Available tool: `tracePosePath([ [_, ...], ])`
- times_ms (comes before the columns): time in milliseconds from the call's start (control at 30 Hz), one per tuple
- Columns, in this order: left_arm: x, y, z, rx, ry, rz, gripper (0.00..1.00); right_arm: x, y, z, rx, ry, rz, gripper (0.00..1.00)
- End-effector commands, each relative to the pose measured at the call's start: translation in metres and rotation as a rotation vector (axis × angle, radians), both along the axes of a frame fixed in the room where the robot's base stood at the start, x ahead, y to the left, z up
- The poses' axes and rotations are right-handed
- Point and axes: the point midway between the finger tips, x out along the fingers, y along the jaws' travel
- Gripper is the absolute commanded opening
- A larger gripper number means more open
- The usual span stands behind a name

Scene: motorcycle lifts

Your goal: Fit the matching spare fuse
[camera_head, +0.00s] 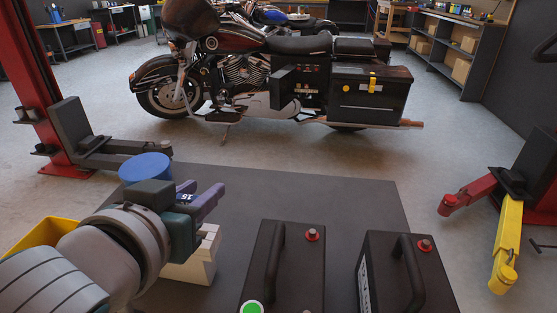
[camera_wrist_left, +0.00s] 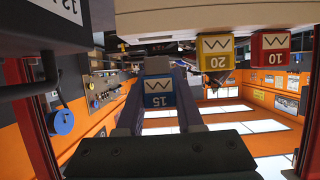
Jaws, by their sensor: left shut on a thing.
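My left gripper (camera_head: 208,200), with purple fingers, is shut on a blue fuse marked 15 (camera_head: 186,188). The blue fuse also shows between the fingers in the left wrist view (camera_wrist_left: 158,92). A cream block (camera_head: 200,262) stands on the dark table beneath and beside the gripper. In the left wrist view a yellow fuse marked 20 (camera_wrist_left: 215,52) and a red fuse marked 10 (camera_wrist_left: 270,48) sit at this block. The motorcycle (camera_head: 270,70) stands beyond the table, with an opened panel (camera_head: 308,82) on its side; details inside are too small to tell. My right gripper is not in view.
Two black batteries (camera_head: 262,285) with handles stand at the table's (camera_head: 350,195) front right. A blue round container (camera_head: 145,166) and a yellow bin (camera_head: 30,236) are at left. Lift arms flank the table, red-yellow (camera_head: 508,235) at right. Floor before the motorcycle is clear.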

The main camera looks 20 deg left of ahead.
Motion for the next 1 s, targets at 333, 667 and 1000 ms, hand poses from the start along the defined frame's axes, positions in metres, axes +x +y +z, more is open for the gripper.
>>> tracePosePath([
  [333,0.000,0.000,-0.026,0.000,-0.001,0.000,0.00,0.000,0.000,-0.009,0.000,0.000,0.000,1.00],
  [667,0.000,0.000,-0.030,0.000,0.001,0.001,0.43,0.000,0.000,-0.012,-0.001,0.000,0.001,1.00],
  [1000,0.000,0.000,-0.030,0.000,0.001,0.001,0.66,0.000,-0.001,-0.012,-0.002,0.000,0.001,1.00],
])
